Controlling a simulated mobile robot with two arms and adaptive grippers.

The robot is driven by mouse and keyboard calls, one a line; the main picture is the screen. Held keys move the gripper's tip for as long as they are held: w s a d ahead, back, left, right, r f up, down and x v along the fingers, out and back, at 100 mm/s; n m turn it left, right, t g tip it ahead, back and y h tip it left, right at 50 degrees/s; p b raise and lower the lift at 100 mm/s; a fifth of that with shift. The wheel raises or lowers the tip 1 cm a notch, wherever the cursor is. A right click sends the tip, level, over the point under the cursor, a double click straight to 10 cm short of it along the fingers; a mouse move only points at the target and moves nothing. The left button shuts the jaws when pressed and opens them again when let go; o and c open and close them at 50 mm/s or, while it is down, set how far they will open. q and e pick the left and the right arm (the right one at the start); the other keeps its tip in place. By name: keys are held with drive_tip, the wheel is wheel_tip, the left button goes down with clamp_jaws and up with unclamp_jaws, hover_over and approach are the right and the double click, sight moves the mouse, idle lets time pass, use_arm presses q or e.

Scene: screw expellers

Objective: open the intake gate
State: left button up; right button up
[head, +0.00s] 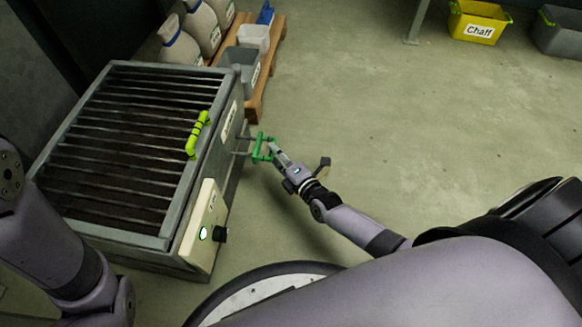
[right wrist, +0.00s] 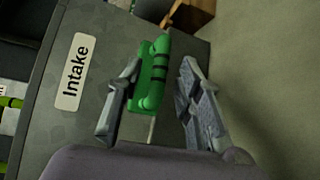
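The grey machine (head: 120,68) with a slatted top stands at the left in the head view. A green handle (head: 264,147) stands out from its right side on thin grey rods. In the right wrist view the green handle (right wrist: 152,75) is beside a panel labelled "Intake" (right wrist: 75,72). My right gripper (head: 275,152) is at the handle. In the wrist view its fingers (right wrist: 159,68) are apart, one on each side of the handle; the left finger is close to it and a gap shows at the right finger. My left gripper is out of view.
A yellow-green handle (head: 198,134) sits on the machine's top edge. A cream control panel (head: 203,228) has a lit green button and black knob. A wooden pallet (head: 262,82) holds bins behind. A yellow "Chaff" bin (head: 478,22) stands far right. The floor right of the machine is clear.

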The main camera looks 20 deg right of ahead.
drive_tip(key=v, duration=0.9)
drive_tip(key=shift+s, duration=0.2)
